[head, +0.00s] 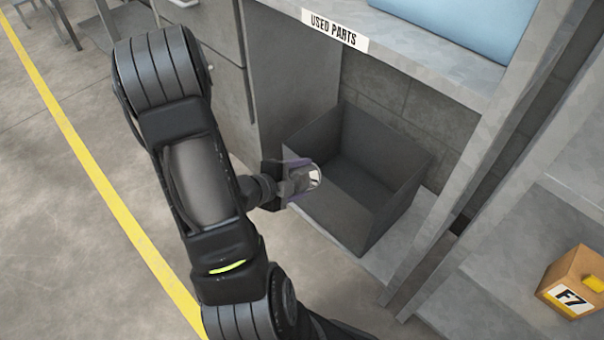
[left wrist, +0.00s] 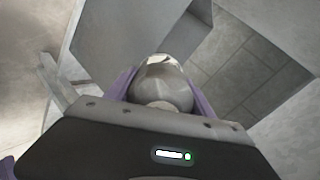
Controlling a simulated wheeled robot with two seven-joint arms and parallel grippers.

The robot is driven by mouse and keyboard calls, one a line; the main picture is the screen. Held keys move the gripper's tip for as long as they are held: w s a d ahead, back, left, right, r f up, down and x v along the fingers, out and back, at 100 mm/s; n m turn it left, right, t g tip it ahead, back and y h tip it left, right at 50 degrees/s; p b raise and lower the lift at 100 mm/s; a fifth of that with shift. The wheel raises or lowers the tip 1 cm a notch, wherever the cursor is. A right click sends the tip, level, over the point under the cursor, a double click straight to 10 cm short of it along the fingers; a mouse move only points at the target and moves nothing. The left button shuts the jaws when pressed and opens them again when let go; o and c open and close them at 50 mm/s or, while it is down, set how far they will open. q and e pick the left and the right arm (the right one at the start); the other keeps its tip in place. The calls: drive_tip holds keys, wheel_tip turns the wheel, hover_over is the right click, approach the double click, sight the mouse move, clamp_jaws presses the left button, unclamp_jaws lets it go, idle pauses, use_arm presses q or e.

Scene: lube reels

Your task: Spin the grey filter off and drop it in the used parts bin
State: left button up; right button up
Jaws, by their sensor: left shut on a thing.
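The filter (head: 314,176) is a small grey, shiny canister held in my left gripper (head: 302,178). In the left wrist view the filter (left wrist: 163,82) sits between the two purple fingers of the left gripper (left wrist: 162,88), which are shut on it. The used parts bin (head: 395,190) is an open grey box under the shelf edge, and it looks empty in the part I can see. The gripper and filter are at the bin's left side, close to its near left rim. I cannot tell how high above the rim they are. My right gripper is not in view.
A "USED PARTS" label (head: 335,30) is on the shelf edge (head: 430,65) above the bin. A cardboard box marked F7 (head: 575,285) stands on a shelf at the lower right. A grey upright post (head: 480,170) stands right of the bin. Open floor (head: 60,200) lies at left.

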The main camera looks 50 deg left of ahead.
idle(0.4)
use_arm(q)
drive_tip(key=w+b, duration=0.5)
drive_tip(key=w, duration=1.5)
drive_tip(key=shift+a, duration=0.3)
drive_tip(key=shift+r, duration=0.1)
drive_tip(key=o, duration=1.8)
drive_tip(key=shift+s, duration=0.1)
drive_tip(key=p+v, duration=0.2)
drive_tip(key=v, duration=0.5)
drive_tip(key=shift+s+r+p, duration=0.15)
drive_tip(key=shift+s+p, duration=0.15)
